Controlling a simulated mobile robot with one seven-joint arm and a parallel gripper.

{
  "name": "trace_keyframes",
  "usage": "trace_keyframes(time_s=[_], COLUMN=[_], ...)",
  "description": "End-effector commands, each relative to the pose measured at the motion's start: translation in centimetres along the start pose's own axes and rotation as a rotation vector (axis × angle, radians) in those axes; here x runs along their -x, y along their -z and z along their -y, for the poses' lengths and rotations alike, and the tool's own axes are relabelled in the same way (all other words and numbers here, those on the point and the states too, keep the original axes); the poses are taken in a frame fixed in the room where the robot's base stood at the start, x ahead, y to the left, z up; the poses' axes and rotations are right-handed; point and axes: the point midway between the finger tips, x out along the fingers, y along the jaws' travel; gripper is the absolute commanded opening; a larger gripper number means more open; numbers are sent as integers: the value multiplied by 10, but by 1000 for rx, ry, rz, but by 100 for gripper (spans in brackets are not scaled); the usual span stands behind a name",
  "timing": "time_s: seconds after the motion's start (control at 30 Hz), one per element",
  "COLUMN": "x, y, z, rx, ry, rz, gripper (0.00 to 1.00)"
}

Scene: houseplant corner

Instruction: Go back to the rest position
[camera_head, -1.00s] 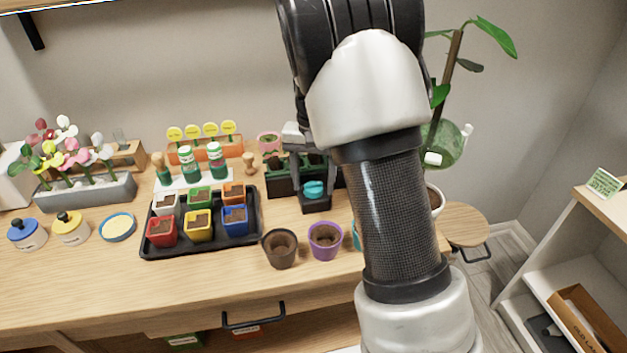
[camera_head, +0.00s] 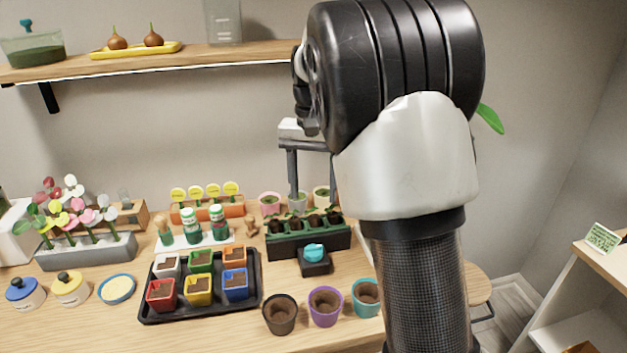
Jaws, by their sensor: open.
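My gripper (camera_head: 313,181) is raised above the back of the wooden bench, in front of the wall. Its two fingers point down and are apart, with nothing seen between them. My arm stands large in the right middle of the view and hides part of the gripper's right side. Below the fingers are a dark seedling tray (camera_head: 290,239) and a black block with a teal top (camera_head: 314,260). The gripper appears clear of both.
A black tray (camera_head: 252,300) holds several coloured pots. Brown (camera_head: 280,315), purple (camera_head: 325,307) and teal (camera_head: 366,298) pots stand at the front. A wall shelf (camera_head: 200,58) runs above, left of my arm. A flower planter (camera_head: 88,252) stands left. My arm hides the bench's right part.

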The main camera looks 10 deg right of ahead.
Motion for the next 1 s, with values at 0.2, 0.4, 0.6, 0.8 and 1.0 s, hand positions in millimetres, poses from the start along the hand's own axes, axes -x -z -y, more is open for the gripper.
trace_keyframes(time_s=[0.2, 0.4, 0.6, 0.8, 1.0], x=[9, 9, 37, 106, 151], y=[0, 0, -14, -77, -154], z=[0, 0, -10, -39, -69], rx=[-1, -1, 16, 105, 230], ry=[0, 0, 32, 116, 155], rz=[1, 1, -23, -121, -265], gripper=[56, 56, 56, 56, 56])
